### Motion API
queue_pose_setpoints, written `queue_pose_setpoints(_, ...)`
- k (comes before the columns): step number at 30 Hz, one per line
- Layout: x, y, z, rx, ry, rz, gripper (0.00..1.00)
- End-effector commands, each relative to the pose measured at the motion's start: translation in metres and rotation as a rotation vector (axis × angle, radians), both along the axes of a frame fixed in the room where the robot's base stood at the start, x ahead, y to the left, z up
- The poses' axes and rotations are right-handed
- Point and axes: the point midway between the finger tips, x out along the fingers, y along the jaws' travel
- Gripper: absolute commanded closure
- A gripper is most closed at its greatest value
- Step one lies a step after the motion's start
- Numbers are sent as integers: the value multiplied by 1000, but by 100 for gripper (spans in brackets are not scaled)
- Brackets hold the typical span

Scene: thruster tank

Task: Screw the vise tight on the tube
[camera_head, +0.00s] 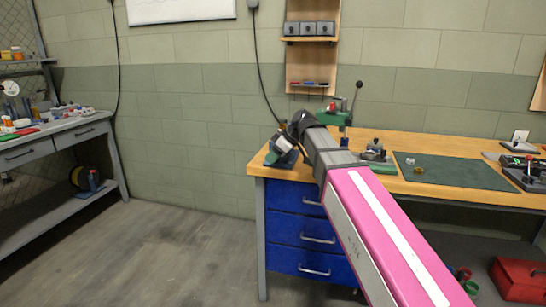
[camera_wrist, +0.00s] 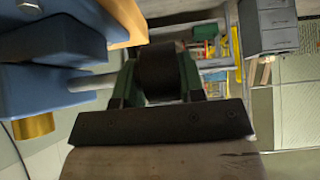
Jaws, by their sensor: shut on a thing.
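The blue vise (camera_head: 284,160) sits at the left end of the wooden workbench, partly hidden by my arm in the head view. In the wrist view its blue body (camera_wrist: 45,45) fills the upper left, with a silver screw rod (camera_wrist: 93,82) running out toward a dark round knob (camera_wrist: 160,72). My gripper (camera_wrist: 158,85) is shut on this knob, one green-edged finger on each side. A brass-coloured tube (camera_wrist: 33,127) shows below the blue body in the wrist view; how firmly the jaws touch it cannot be seen. My gripper is hard to make out in the head view.
The wooden workbench (camera_head: 428,146) carries a green hand press (camera_head: 335,116), a dark green mat (camera_head: 455,171) and small parts to the right. Blue drawers (camera_head: 290,226) stand below. A side bench (camera_head: 60,137) stands at left, with open floor (camera_head: 165,250) between.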

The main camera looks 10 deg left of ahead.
Motion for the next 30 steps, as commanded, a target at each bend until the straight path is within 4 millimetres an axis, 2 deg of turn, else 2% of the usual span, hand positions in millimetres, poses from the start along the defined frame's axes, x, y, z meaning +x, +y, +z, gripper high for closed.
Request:
queue_pose_setpoints(1, -10, -3, -3, 46, 12, 7, 87)
queue_pose_setpoints(18, -11, -6, -1, 578, -32, 10, 86)
queue_pose_setpoints(30, -11, -7, 0, 838, -55, 12, 85)
